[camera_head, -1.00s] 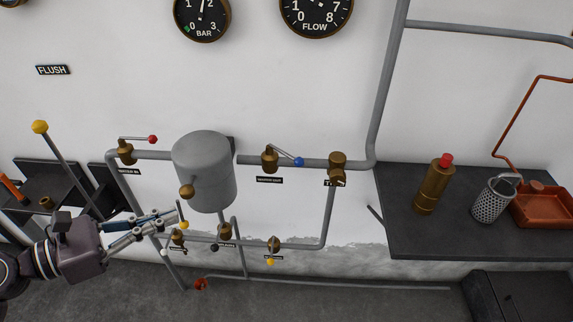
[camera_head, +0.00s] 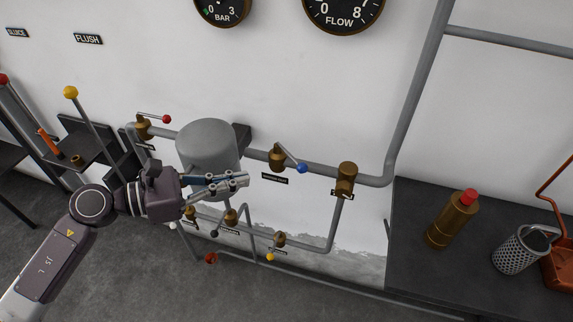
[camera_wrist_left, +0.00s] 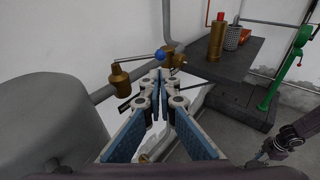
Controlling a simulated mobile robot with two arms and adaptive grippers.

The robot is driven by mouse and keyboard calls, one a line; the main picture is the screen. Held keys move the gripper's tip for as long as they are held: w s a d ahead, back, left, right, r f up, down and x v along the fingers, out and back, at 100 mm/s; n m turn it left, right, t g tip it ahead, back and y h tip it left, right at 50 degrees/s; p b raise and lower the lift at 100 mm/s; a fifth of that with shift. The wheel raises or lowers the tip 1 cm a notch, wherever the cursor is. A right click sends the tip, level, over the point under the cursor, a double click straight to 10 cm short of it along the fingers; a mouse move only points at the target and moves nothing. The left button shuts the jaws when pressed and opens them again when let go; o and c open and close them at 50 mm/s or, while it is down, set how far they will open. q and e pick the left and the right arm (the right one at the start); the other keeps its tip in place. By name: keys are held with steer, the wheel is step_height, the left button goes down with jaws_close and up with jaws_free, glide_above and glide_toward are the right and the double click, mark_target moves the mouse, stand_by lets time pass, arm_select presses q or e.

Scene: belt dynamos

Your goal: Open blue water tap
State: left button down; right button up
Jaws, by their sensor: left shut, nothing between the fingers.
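The blue water tap (camera_head: 278,157) is a brass valve on the grey wall pipe, with a grey lever ending in a blue ball (camera_head: 302,168). The lever slopes down to the right in the head view. In the left wrist view the brass valve (camera_wrist_left: 120,82) and blue ball (camera_wrist_left: 159,55) show beyond the fingers. My left gripper (camera_head: 244,181) is shut and empty, in front of the grey tank, left of and slightly below the ball. Its fingertips (camera_wrist_left: 160,77) point towards the tap without touching it. My right arm shows at the wrist view's right edge; its finger state is unclear.
The grey tank (camera_head: 208,147) stands left of the tap. A red-ball valve (camera_head: 143,128) and a brass fitting (camera_head: 346,179) share the pipe. Lower small valves sit beneath. A dark bench (camera_head: 420,270) with a brass bottle (camera_head: 452,220) is at right.

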mark_target(290, 156)
arm_select(q)
steer(key=p+x, duration=0.4)
steer(key=x, duration=0.7)
